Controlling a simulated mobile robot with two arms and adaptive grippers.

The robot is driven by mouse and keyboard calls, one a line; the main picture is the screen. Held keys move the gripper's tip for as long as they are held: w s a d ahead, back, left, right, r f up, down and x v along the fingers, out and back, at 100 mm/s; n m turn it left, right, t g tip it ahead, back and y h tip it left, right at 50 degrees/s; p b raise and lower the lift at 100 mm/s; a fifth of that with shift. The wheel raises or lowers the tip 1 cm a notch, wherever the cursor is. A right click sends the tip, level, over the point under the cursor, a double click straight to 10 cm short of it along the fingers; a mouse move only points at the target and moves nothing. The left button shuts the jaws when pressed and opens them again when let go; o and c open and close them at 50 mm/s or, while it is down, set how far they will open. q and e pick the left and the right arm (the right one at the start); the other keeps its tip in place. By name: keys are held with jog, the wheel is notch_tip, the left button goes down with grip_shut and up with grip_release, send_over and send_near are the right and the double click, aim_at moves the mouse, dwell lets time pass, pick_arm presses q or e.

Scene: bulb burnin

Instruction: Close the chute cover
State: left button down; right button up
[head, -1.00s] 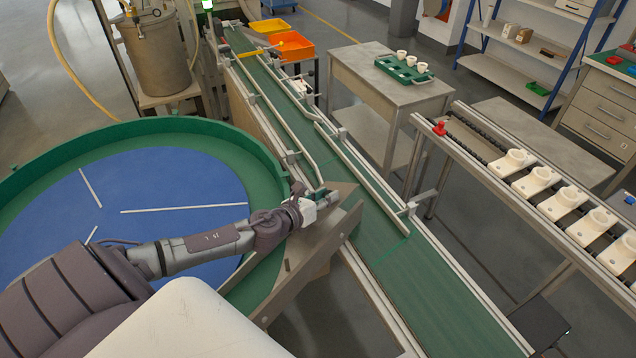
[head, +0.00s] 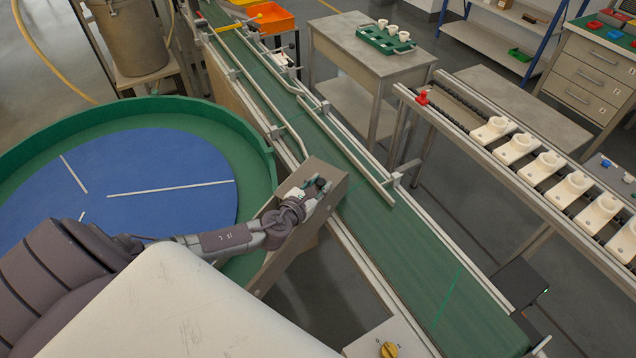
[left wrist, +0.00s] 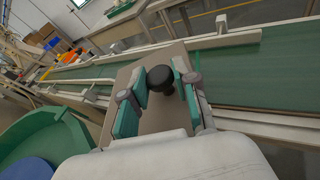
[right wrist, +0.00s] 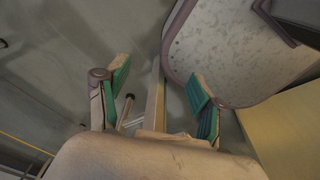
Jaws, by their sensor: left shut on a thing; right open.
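The chute runs from the blue-and-green round table (head: 140,175) to the green conveyor belt (head: 390,240). Its grey-brown side wall (head: 275,262) shows in the head view. The flat grey-brown chute cover (head: 318,168) lies at its belt end; it also shows in the left wrist view (left wrist: 152,117). My left gripper (head: 317,187) is at the cover, shut on a black round knob (left wrist: 161,79) on its face. The fingers partly hide the cover, so I cannot tell whether it lies fully flat. My right gripper (right wrist: 158,95) is open and empty, above the floor.
Metal guide rails (head: 345,150) line the belt. A rack with several white holders (head: 545,165) stands at right. A side table (head: 345,40) carries a green tray (head: 372,38) with white cups. A yellow knob (head: 389,350) sits on a panel at the front.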

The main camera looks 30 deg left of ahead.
pick_arm(q)
jog(key=shift+s+f, duration=0.1)
jog(key=shift+f, duration=0.05)
jog(key=c, duration=0.9)
grip_release()
jog(key=shift+o, duration=0.2)
jog(key=v, duration=1.2)
